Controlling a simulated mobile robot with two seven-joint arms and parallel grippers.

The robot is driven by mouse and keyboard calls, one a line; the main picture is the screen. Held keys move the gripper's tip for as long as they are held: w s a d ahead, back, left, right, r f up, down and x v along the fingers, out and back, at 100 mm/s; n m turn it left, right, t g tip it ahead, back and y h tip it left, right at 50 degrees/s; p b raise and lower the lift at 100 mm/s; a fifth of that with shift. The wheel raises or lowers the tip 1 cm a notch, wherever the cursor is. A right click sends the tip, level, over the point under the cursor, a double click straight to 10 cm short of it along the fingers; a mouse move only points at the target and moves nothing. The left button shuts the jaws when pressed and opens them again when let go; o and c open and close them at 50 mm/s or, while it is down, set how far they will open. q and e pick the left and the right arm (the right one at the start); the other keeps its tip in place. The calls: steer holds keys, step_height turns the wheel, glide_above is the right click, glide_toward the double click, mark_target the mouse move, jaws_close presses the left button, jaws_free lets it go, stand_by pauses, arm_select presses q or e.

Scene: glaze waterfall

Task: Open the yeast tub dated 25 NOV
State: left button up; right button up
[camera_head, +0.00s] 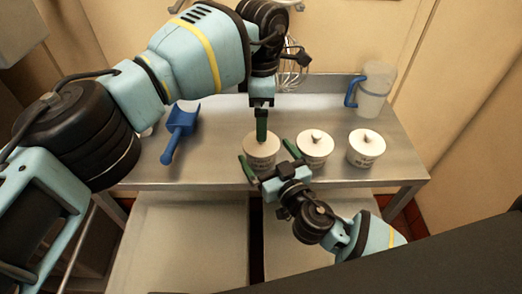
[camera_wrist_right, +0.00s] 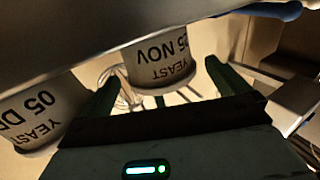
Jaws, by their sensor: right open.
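The yeast tub dated 25 NOV (camera_head: 261,160) is the leftmost of three white lidded tubs on the steel table. Its label shows upside down in the right wrist view (camera_wrist_right: 160,60). My right gripper (camera_head: 266,152) is open, with one green finger on each side of this tub's front; contact is unclear. The fingers also flank the tub in the wrist view. My left gripper (camera_head: 261,124) points straight down over the tub's lid and hides its knob. I see its fingers edge-on, so their gap and any grip on the knob are unclear.
The middle tub (camera_head: 315,148), labelled 05 DE in the wrist view (camera_wrist_right: 40,115), stands close to my right finger. Another tub (camera_head: 366,148) stands further right. A blue scoop (camera_head: 181,126) lies left, a jug (camera_head: 375,92) stands back right, and a whisk (camera_head: 291,72) is behind.

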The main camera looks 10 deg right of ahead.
steer(key=shift+w+a, duration=0.2)
steer(key=shift+w, duration=0.5)
steer(key=c, duration=1.3)
arm_select(q)
steer(key=n, duration=0.1)
steer(key=r+n, duration=0.1)
steer(key=n, duration=0.1)
steer(key=r+n, duration=0.1)
steer(key=n, duration=0.1)
steer(key=shift+s+a+r+t+h, duration=0.15)
steer(key=shift+a+t+h, duration=0.15)
steer(key=shift+a+h, duration=0.1)
arm_select(e)
steer(key=shift+o, duration=0.2)
arm_select(q)
steer(key=n, duration=0.1)
steer(key=r+n, duration=0.1)
steer(key=n, duration=0.1)
steer(key=r+n, duration=0.1)
steer(key=shift+s+a+n+h, duration=0.3)
steer(key=shift+s, duration=0.05)
steer(key=f, duration=0.4)
steer(key=d+f, duration=0.1)
steer(key=f, duration=0.3)
steer(key=w+f, duration=0.1)
steer(key=f, duration=0.2)
steer(key=shift+d+f, duration=0.2)
steer(key=shift+f, duration=0.2)
steer(key=shift+c, duration=0.3)
